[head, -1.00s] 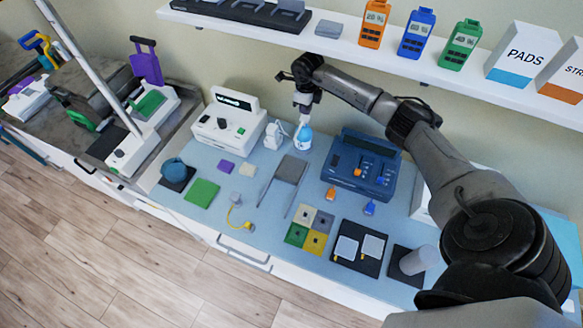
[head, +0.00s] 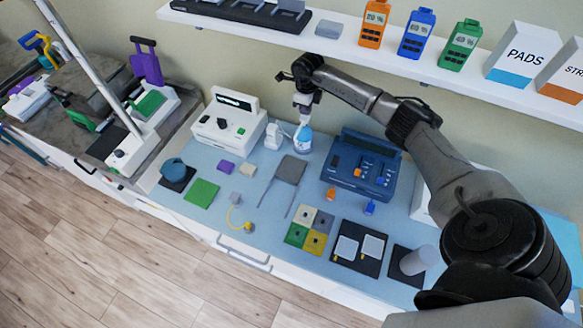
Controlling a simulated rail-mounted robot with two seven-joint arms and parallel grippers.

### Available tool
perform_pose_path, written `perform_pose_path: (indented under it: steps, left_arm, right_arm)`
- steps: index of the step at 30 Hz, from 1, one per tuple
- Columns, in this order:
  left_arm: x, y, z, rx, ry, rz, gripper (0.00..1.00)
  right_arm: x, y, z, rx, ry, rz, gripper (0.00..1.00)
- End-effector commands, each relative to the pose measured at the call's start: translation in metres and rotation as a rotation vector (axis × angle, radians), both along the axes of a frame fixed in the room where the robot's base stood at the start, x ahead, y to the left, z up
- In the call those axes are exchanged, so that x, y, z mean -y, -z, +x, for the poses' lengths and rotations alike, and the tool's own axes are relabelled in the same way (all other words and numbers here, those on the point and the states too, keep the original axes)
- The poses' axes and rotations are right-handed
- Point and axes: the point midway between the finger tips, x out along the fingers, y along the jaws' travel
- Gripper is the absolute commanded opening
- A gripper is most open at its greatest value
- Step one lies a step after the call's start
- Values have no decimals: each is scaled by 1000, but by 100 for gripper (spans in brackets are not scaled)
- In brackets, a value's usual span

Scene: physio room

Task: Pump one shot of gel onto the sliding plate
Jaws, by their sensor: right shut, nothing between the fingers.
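A blue bottle with a white upper part (head: 303,140), which looks like the gel pump, stands upright near the back of the blue-topped counter. My right gripper (head: 303,112) is shut and empty, pointing down directly over the bottle's top; whether it touches the pump head is too small to tell. A flat grey plate (head: 290,170) with two thin rails running toward the front lies just in front of the bottle and looks like the sliding plate. No gel shows on it at this size. My left gripper is not in view.
A blue console (head: 362,165) stands right of the bottle, and a white device (head: 227,120) and a small white unit (head: 274,136) stand left. Coloured tiles (head: 309,229) and a black pad tray (head: 359,248) lie in front. A shelf (head: 400,62) with boxes overhangs the back.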

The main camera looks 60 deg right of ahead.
Motion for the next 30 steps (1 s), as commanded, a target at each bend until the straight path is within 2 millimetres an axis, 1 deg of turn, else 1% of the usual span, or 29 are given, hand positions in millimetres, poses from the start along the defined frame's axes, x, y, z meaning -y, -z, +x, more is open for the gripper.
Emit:
perform_pose_path:
  steps: [17, 30]
  left_arm:
    - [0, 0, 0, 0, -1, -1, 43]
    - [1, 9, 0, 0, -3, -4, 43]
  right_arm:
    - [0, 0, 0, 0, 0, 0, 0]
    - [0, 12, 0, -1, 0, 0, 0]
